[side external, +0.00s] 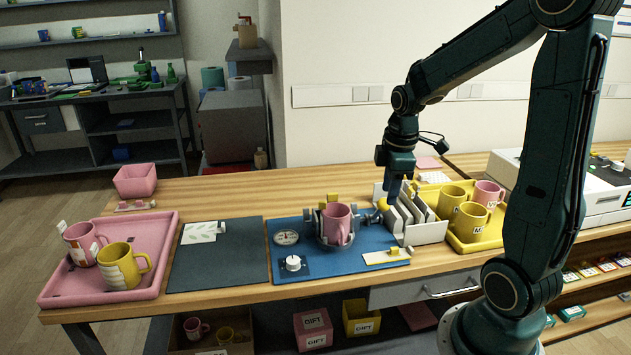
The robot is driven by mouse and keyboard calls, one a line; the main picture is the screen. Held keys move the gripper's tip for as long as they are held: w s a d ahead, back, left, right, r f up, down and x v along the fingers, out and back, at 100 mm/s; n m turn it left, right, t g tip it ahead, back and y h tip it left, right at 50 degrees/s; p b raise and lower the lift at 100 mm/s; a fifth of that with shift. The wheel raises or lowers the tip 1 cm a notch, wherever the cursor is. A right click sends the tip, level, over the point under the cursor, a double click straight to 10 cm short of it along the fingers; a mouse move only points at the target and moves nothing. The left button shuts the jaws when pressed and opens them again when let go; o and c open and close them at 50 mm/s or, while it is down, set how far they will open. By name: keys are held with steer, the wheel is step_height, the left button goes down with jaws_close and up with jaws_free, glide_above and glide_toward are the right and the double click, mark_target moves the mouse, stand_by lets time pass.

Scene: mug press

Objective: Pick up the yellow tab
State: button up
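My gripper (391,195) points down at the left end of a white rack (428,233) that holds several upright pale panels. A small yellow piece (382,204) shows right at its fingertips; I cannot tell whether it is held or only beside them. The fingers are too small and dark to read as open or shut. Another small yellow piece (333,197) sits behind the pink mug (337,222) in the press. I cannot tell which one is the tab.
The blue mat (300,272) also carries a round dial (287,238) and a white knob (293,263). A yellow tray (462,247) with mugs stands right of the rack. A pink tray (165,225) with two mugs is at left. The dark grey mat (225,262) is mostly clear.

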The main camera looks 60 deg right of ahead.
steer(key=s+d+f+n+g, duration=0.1)
steer(key=d+f+n, duration=0.1)
steer(key=d+f, duration=0.45)
glide_above(395, 248)
steer(key=shift+y, duration=0.4)
steer(key=shift+d+f, duration=0.15)
steer(key=shift+f, duration=4)
steer(key=shift+f, duration=0.1)
steer(key=shift+f, duration=2.5)
jaws_close()
